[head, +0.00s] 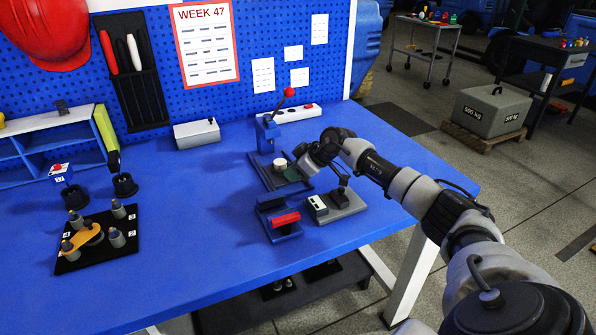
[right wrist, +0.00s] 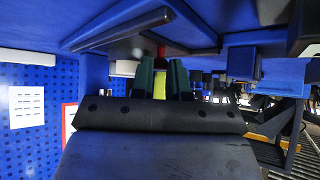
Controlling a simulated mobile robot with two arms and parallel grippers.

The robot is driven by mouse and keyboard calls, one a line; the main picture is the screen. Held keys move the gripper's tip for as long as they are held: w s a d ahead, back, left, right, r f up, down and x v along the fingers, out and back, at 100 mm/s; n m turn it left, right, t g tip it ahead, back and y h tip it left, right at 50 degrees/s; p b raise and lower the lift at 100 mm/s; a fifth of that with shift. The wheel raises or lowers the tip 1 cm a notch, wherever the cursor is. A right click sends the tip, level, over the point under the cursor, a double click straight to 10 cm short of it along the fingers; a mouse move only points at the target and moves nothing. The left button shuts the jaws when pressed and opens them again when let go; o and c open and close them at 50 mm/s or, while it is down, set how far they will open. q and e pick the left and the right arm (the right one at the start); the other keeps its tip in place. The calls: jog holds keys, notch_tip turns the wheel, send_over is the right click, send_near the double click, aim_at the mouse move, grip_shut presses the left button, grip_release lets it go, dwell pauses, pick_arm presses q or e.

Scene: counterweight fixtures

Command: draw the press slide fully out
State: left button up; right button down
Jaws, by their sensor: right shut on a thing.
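The press (head: 266,136) stands on the blue table, with a blue column and a red-knobbed lever. Its dark base (head: 262,177) lies in front of the column, and a small white round piece (head: 280,162) sits over it. My right gripper (head: 292,174) is low at the right side of the base, its dark green fingers next to the white piece. It is shut on what appears to be the press slide, whose gripped part is mostly hidden in the head view. In the right wrist view, a yellow-green part (right wrist: 159,85) shows between the two fingers. My left gripper is not in view.
In front of the press are a blue fixture with a red block (head: 285,219) and a grey plate with a dark clamp (head: 341,203). A white power strip (head: 297,113) lies behind. A black plate with several pegs (head: 97,240) is at left. The table's middle is clear.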

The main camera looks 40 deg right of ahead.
jog(key=shift+s+a, duration=0.1)
jog(key=shift+a, duration=0.05)
jog(key=shift+w+f, duration=0.2)
jog(key=c, duration=1.1)
grip_release()
jog(key=shift+w, duration=0.1)
jog(key=shift+r, duration=0.1)
jog(key=shift+s+d+r, duration=0.2)
jog(key=shift+r, duration=0.05)
jog(key=v, duration=1)
